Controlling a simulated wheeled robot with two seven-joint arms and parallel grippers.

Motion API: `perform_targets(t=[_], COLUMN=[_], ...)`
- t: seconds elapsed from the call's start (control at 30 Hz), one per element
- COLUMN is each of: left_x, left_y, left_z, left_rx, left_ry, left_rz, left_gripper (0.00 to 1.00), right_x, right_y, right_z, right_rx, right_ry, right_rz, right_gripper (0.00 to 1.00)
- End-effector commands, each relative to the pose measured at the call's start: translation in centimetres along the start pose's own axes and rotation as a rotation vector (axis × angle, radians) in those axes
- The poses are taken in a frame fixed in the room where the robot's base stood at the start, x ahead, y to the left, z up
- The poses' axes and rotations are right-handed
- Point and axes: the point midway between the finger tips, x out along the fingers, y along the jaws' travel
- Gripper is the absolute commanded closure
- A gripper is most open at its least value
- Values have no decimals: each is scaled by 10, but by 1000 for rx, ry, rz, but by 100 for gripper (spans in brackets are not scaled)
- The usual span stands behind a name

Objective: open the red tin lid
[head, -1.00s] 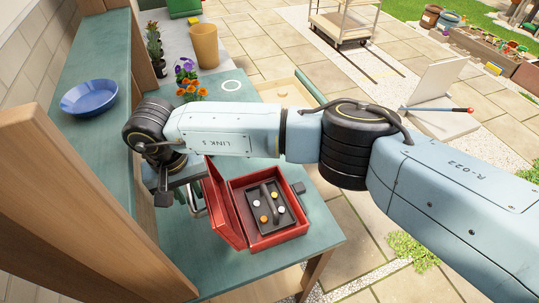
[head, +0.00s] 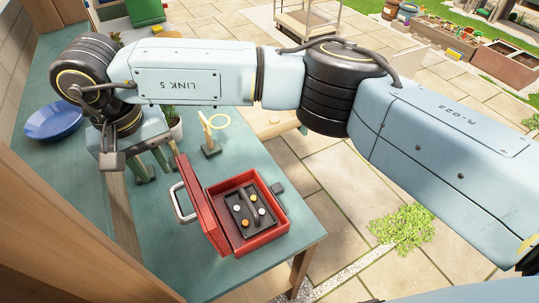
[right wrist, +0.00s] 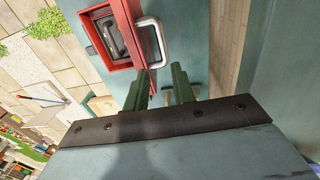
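The red tin (head: 264,239) stands on the teal bench with its lid (head: 199,200) raised along its left side, standing steeply. The silver handle (head: 181,204) is on the lid's outer face. Inside the open tin is a dark tray with several small round pieces. In the right wrist view the tin (right wrist: 88,37) and handle (right wrist: 152,43) lie beyond the fingers. My right gripper (head: 156,166) is beyond the handle, apart from the lid; its green fingers (right wrist: 160,88) are spread with nothing between them. My left gripper is out of view.
A yellow ring on a stand (head: 211,145) is behind the tin. A plant pot (head: 175,128) is partly hidden by my right arm. Bare bench (head: 165,262) lies in front of the tin.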

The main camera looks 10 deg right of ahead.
Motion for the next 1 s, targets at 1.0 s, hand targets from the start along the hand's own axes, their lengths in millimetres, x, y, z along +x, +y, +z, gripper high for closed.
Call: perform_targets(t=[1.0], left_x=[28], left_y=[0], left_z=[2], left_rx=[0], left_ry=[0], left_rz=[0], left_gripper=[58], right_x=[52], right_y=[41], right_z=[-63], right_rx=[1085], right_ry=[-862], right_rz=[-1078], right_gripper=[75])
